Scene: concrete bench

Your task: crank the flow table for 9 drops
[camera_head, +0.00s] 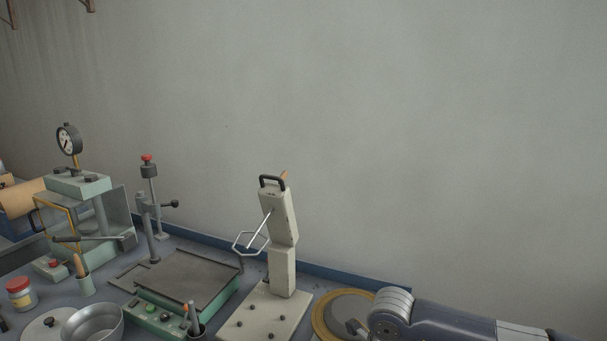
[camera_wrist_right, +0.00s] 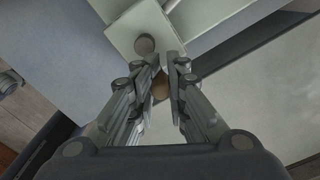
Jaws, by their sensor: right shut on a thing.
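The flow table shows in the head view as a round disc with a brass rim (camera_head: 322,318) at the bottom, partly cut off by the frame and partly covered by my right arm. My right gripper (camera_head: 356,328) is low in front of the disc. In the right wrist view the gripper (camera_wrist_right: 168,62) has its fingers close together around a small brown knob (camera_wrist_right: 160,88), which looks like the crank handle. The fingers hide much of it. The rest of the crank cannot be made out. My left gripper is not in view.
A pale stand with a black handle (camera_head: 283,230) rises left of the flow table. A green device with a dark plate (camera_head: 190,277), a metal bowl (camera_head: 93,325) and a dial-gauge press (camera_head: 80,187) stand further left. A pale green block (camera_wrist_right: 130,28) lies beyond my fingertips.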

